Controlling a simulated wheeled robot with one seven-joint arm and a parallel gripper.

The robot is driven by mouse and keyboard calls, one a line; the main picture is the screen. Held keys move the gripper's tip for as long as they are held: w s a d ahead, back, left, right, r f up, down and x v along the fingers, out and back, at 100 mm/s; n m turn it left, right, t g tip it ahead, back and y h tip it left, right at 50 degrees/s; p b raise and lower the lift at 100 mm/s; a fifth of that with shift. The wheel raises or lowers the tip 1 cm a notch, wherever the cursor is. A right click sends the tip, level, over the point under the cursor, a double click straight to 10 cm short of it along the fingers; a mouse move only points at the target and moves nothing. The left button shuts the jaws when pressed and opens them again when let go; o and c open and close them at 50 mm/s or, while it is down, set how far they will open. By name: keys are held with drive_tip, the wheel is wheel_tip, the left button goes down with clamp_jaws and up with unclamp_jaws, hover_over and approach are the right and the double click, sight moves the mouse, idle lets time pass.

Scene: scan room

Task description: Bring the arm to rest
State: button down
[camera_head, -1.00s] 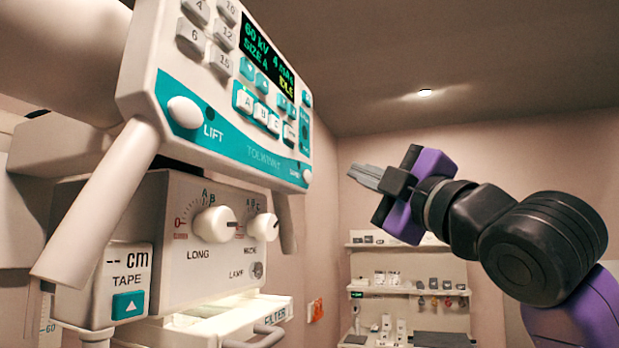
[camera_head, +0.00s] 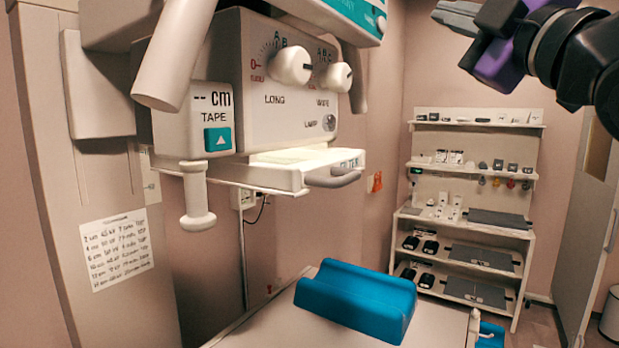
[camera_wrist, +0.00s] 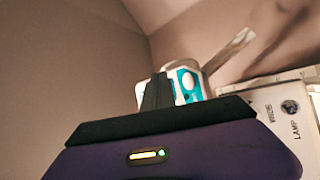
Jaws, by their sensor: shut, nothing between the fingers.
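My gripper (camera_head: 456,17) is at the top right of the head view, purple and black with grey fingers pointing left. The fingers are together and hold nothing. In the wrist view the dark fingers (camera_wrist: 157,92) show as one narrow block in front of the white and teal control panel. In the head view, the gripper is in the air to the right of the X-ray unit (camera_head: 240,85), apart from it. The upper edge of my arm is cut off by the frame.
The unit's handles and filter drawer (camera_head: 285,172) jut out at left and centre. Below is a table (camera_head: 262,325) with a blue cradle (camera_head: 357,297). Shelves (camera_head: 470,232) with several small items stand at the back, a door (camera_head: 592,215) at right. A written sheet (camera_head: 116,248) hangs at left.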

wheel_tip(320, 180, up, 3)
drive_tip(key=s+t+y, duration=0.1)
drive_tip(key=s+y, duration=0.1)
drive_tip(key=s, duration=0.1)
wheel_tip(320, 180, down, 5)
drive_tip(key=s+d+m+t, duration=0.2)
drive_tip(key=d+m, duration=0.1)
drive_tip(key=m, duration=0.1)
drive_tip(key=s+d+f+m+h, duration=0.15)
drive_tip(key=f+m+h, duration=0.3)
drive_tip(key=f, duration=0.85)
drive_tip(key=s+f+m+g+h+b, duration=0.1)
drive_tip(key=s+f+m+h, duration=0.4)
drive_tip(key=f, duration=0.7)
drive_tip(key=s+d+f+m+h, duration=0.1)
drive_tip(key=f+m+h, duration=0.35)
drive_tip(key=f, duration=0.85)
drive_tip(key=s+a+f+g+y, duration=0.2)
drive_tip(key=s+f+g, duration=0.1)
drive_tip(key=s+f, duration=0.6)
drive_tip(key=s+a+f+g+y+b, duration=0.1)
drive_tip(key=s+a+f+g+y, duration=0.1)
drive_tip(key=s+f, duration=0.7)
drive_tip(key=s+a+f+n+g+y, duration=0.1)
drive_tip(key=s+f+g, duration=0.3)
drive_tip(key=s+f, duration=0.5)
drive_tip(key=shift+s+a+f+g+y+b, duration=0.3)
drive_tip(key=shift+s+a+y+b, duration=0.15)
drive_tip(key=shift+s+a, duration=0.45)
